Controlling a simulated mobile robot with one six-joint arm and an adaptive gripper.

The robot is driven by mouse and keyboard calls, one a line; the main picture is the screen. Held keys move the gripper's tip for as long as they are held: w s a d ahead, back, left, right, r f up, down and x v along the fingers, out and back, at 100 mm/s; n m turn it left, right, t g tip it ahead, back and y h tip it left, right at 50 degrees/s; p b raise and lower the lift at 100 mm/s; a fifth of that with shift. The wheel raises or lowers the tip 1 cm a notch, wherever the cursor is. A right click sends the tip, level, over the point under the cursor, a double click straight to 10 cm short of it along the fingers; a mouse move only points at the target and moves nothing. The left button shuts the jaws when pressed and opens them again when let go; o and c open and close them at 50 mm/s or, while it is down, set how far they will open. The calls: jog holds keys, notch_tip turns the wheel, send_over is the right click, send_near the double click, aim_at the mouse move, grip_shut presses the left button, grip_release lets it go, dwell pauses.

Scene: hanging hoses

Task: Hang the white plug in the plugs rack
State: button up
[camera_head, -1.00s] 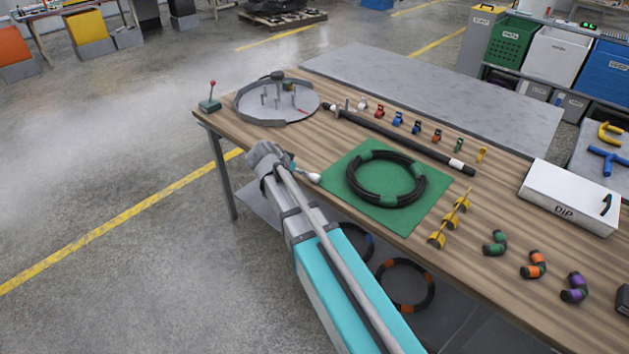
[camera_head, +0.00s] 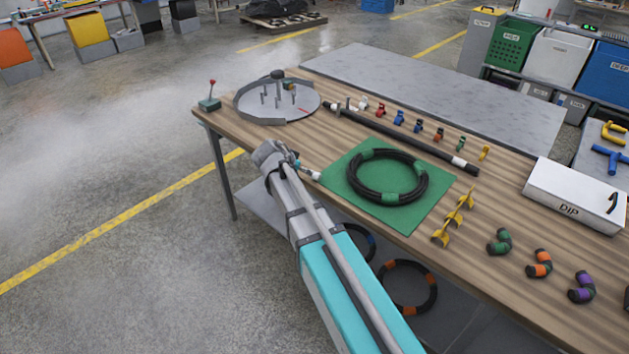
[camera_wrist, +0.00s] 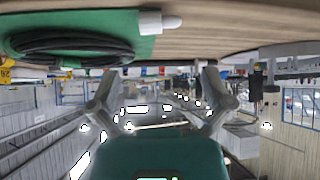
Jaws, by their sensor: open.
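A white plug (camera_head: 312,175) lies at the left edge of the green mat (camera_head: 340,180), just beyond my gripper (camera_head: 289,160) in the head view. In the wrist view the white plug (camera_wrist: 160,22) shows near the top, beside the mat's edge. My gripper (camera_wrist: 158,98) is open there, its fingers wide apart with nothing between them. It is apart from the plug in that view. A row of small coloured pieces, with a white one (camera_head: 363,103) at its left end, stands along the back of the table. I cannot tell which fixture is the plugs rack.
A black hose coil (camera_head: 352,182) lies on the mat. Behind it are a long black bar (camera_head: 400,137) and a round grey turntable (camera_head: 265,112). Yellow clips (camera_head: 441,237) and a white DIP box (camera_head: 575,197) stand right.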

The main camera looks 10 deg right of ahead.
jog(key=shift+b+x, duration=1.3)
jog(key=shift+x, duration=1)
jog(key=shift+d+f, duration=0.1)
jog(key=shift+b+x, duration=1.8)
jog(key=shift+x, duration=0.7)
jog(key=shift+w, duration=0.1)
jog(key=c, duration=0.9)
jog(key=shift+r, duration=0.25)
